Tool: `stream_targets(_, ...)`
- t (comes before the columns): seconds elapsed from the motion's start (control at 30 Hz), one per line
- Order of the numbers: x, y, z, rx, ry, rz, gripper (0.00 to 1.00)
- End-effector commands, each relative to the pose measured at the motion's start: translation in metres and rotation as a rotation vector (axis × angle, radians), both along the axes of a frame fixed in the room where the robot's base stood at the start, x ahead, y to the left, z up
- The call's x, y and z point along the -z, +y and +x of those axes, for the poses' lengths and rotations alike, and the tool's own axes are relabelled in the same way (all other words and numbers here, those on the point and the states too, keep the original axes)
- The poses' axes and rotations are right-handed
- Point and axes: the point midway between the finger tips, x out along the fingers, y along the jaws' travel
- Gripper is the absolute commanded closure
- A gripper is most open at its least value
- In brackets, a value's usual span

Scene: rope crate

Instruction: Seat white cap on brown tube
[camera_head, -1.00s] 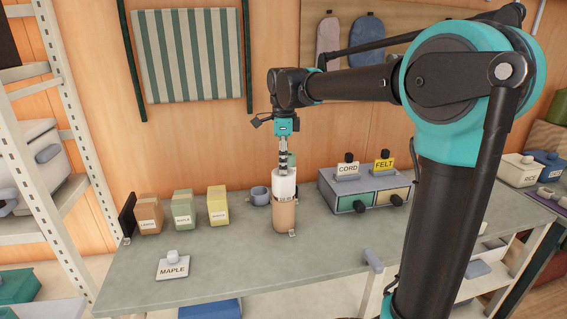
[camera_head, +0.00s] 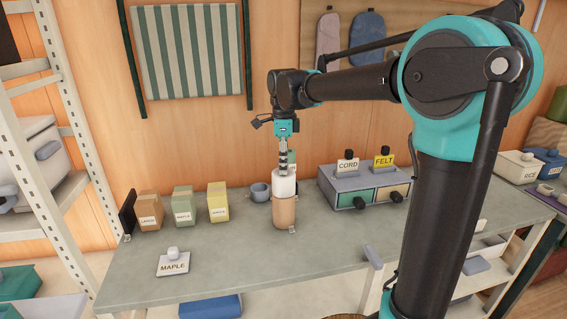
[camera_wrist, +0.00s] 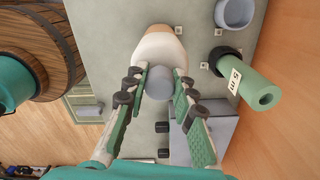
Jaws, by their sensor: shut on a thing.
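The white cap (camera_head: 284,185) is at the top of the upright brown tube (camera_head: 284,212) on the grey-green bench. Cap and tube look in line and touching in the head view; I cannot tell whether the cap is fully down. My gripper (camera_head: 284,168) points straight down from above, shut on the cap's knob. In the wrist view my gripper's fingers (camera_wrist: 160,82) close on both sides of the round grey knob (camera_wrist: 159,84). The white cap (camera_wrist: 158,50) shows beyond it, with tan tube (camera_wrist: 163,29) at its far edge. The joint between them is largely hidden there.
A grey cup (camera_head: 260,193) and a green tube (camera_wrist: 250,85) stand close behind. A drawer box (camera_head: 362,190) with CORD and FELT tags is to the right. Several labelled blocks (camera_head: 183,207) and a MAPLE plate (camera_head: 173,264) are left.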

Motion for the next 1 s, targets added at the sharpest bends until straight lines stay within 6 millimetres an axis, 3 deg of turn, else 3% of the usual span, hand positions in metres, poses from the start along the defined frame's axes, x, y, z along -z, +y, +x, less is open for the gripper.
stream_targets(0.4, 0.0029, 0.0000, 0.0000, 0.000, 0.000, 0.000, 1.00)
stream_targets(0.43, 0.0029, 0.0000, 0.0000, 0.000, 0.000, 0.000, 0.74)
stream_targets(0.6, 0.0030, 0.0000, 0.0000, 0.000, 0.000, 0.000, 0.53)
stream_targets(1.0, -0.0021, 0.0000, 0.0001, 0.000, 0.000, 0.000, 0.51)
